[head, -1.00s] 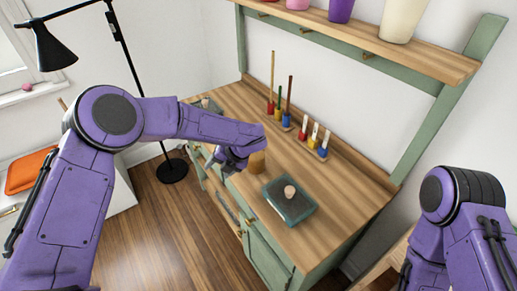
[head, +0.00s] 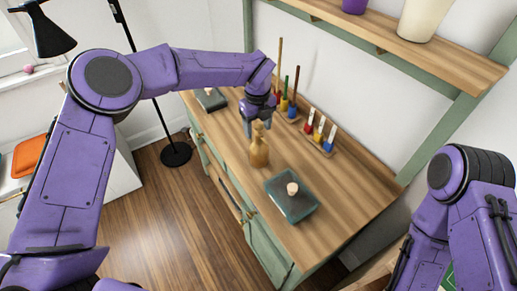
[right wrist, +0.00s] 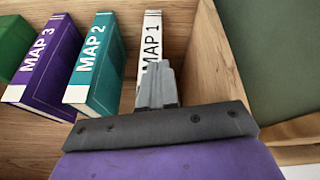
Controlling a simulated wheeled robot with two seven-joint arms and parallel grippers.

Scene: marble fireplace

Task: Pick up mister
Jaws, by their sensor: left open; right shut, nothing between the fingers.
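The mister, seemingly the amber-brown bottle with a narrow neck (head: 259,152), stands upright on the wooden worktop (head: 300,245) in the head view. My left gripper (head: 256,126) points down at the bottle's top, from just behind it. Its fingers are open. I cannot tell whether they touch or straddle the neck. My right gripper (right wrist: 158,85) is shut and empty in the right wrist view, in front of several upright map books; its fingers are outside the head view.
A dark green tray-like block with a pale round object (head: 292,194) lies right of the bottle. Coloured upright tools (head: 287,100) and short brushes (head: 320,134) stand along the back. A dark block (head: 211,100) lies at the far left. A shelf (head: 420,58) hangs above.

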